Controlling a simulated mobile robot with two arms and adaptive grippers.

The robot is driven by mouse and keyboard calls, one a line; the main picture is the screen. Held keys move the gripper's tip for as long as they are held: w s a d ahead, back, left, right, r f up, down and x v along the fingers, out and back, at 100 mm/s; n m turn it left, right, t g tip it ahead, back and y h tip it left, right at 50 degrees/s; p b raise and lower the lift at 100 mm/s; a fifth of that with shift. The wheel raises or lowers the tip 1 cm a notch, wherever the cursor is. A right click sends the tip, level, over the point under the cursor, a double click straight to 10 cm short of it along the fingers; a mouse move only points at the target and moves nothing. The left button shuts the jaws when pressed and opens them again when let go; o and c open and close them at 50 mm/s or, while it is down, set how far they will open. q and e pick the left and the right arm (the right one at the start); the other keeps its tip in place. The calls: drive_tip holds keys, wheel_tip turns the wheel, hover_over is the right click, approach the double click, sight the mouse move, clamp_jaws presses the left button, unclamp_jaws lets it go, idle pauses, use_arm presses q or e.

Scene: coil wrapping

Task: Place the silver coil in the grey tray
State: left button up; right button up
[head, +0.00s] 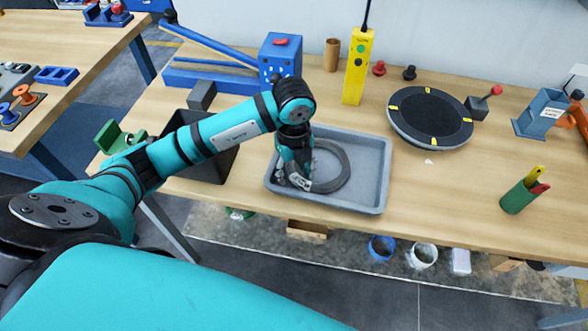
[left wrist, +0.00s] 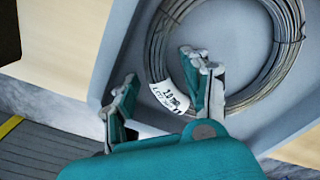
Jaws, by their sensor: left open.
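The silver coil (head: 335,166) lies flat inside the grey tray (head: 376,175) on the workbench. In the left wrist view the coil (left wrist: 281,62) is a ring of wire with dark ties and a white label (left wrist: 171,96). The tray floor (left wrist: 128,58) shows around it. My left gripper (head: 297,182) is above the left part of the tray, by the coil's left side. My right gripper is out of view.
A dark bin (head: 215,163) stands left of the tray, under my arm. Right of the tray is a round black turntable (head: 430,115). A yellow control box (head: 357,68) and blue machine (head: 280,58) stand behind. A green pen cup (head: 518,196) is at right; bench between is clear.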

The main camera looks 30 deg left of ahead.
use_arm(q)
drive_tip(key=shift+r, duration=0.4)
wheel_tip(320, 180, up, 12)
drive_tip(key=shift+f, duration=0.25)
drive_tip(key=shift+f, duration=0.1)
